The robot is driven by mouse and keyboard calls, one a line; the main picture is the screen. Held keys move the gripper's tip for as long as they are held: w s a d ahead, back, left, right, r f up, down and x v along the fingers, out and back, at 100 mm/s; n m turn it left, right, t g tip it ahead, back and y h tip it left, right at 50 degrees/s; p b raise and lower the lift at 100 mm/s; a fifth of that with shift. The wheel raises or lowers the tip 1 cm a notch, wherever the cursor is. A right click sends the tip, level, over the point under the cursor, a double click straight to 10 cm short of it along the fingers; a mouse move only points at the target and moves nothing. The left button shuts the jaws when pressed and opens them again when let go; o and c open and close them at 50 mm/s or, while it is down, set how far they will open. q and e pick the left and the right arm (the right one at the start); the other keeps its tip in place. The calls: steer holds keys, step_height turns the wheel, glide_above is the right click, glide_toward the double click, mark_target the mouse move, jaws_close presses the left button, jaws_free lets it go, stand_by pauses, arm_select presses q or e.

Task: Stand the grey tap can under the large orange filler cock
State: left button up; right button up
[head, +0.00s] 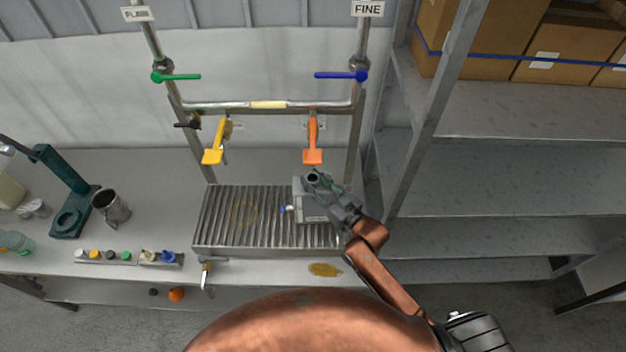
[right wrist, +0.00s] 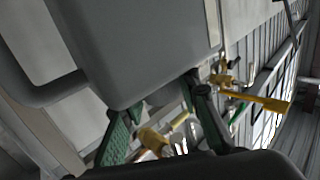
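The grey tap can (head: 311,214) stands on the ribbed drip grating, just below and in front of the large orange filler cock (head: 313,146). My right gripper (head: 329,187) is at the can's upper right side. My left gripper is out of view.
A yellow cock (head: 216,146) hangs left of the orange one. The grating (head: 222,230) is bare to the can's left, with a yellow ring mark. A metal jug (head: 111,207) and green stand (head: 68,215) are at left. Shelving (head: 500,175) rises close on the right.

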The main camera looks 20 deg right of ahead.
steer(key=o, duration=0.5)
steer(key=shift+s, duration=0.1)
steer(key=b+v, duration=0.2)
steer(key=v, duration=1)
steer(key=shift+r, duration=0.15)
